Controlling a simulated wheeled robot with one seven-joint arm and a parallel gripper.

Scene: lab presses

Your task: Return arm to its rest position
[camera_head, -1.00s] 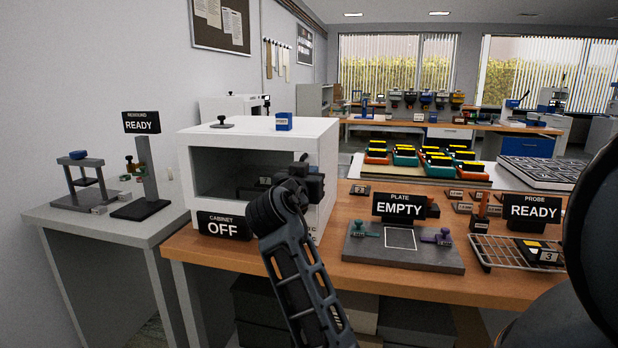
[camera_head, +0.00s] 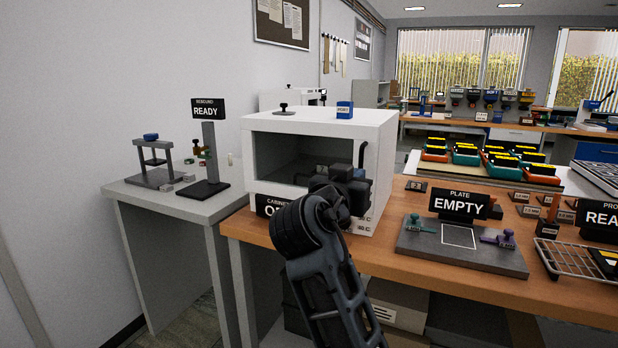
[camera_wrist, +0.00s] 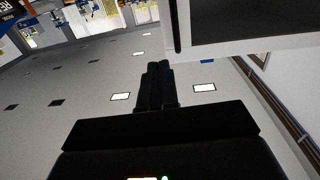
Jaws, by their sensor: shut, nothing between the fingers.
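My arm rises from the bottom of the head view, bent at a dark joint. My gripper (camera_head: 361,156) is in front of the right side of the white cabinet's open front. In the wrist view my gripper (camera_wrist: 159,67) has its two dark fingers together with nothing between them. The white cabinet (camera_head: 375,150) has a dark open chamber, partly hidden behind my gripper. Its sign (camera_head: 268,206) is partly covered by my arm. I cannot tell whether the gripper touches the cabinet.
A grey plate fixture (camera_head: 480,255) with an EMPTY sign (camera_head: 459,205) stands right of the cabinet on the wooden bench. A wire rack (camera_head: 570,262) is further right. A rebound stand (camera_head: 210,150) marked READY is on the grey table at left. Floor shows at lower left.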

